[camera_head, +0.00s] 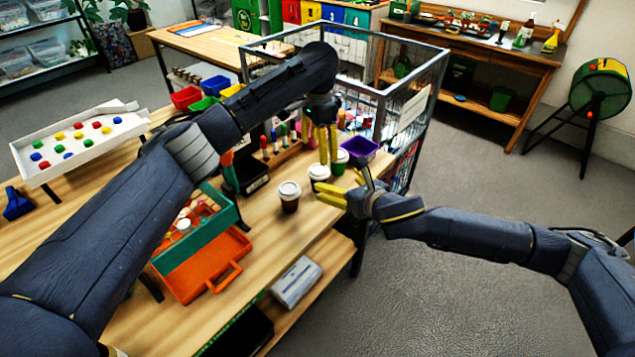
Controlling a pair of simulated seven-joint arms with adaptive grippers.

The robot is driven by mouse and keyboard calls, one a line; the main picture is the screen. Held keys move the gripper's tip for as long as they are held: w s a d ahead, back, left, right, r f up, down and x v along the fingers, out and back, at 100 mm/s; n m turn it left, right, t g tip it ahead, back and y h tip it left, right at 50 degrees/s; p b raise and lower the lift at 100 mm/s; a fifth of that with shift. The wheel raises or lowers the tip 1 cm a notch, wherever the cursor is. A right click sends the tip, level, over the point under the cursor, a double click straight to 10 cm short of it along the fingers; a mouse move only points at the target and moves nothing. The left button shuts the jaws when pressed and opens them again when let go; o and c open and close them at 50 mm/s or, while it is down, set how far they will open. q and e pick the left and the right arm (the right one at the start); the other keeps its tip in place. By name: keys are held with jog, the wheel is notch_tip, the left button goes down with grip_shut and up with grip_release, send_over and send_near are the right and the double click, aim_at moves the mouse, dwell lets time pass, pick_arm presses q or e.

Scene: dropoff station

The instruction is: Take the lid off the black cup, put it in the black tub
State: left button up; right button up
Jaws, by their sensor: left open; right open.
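The black cup (289,204) stands upright on the wooden table, and its white lid (289,188) is on it. A black tub (254,184) with a pale label stands to its left and behind it, partly hidden by my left arm. My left gripper (328,158) is open and empty. Its yellow fingers point down, close above or beside a white cup (319,174) and a green cup (339,167). My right gripper (318,192) is open, its yellow fingers pointing left in front of the white cup, to the right of the black cup. Neither gripper appears to touch the black cup.
A purple bin (361,147) is behind the cups. An orange case (205,277) and a green tray (197,246) lie at the front left. A metal-framed cage (410,88) bounds the right back. Bare tabletop (262,222) lies left of and before the black cup.

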aim_at(323, 174)
jog(key=x, duration=1.2)
jog(key=shift+w, duration=0.1)
jog(key=shift+a, duration=0.1)
grip_shut()
jog(key=shift+c, duration=1.6)
grip_release()
jog(key=v, duration=1.2)
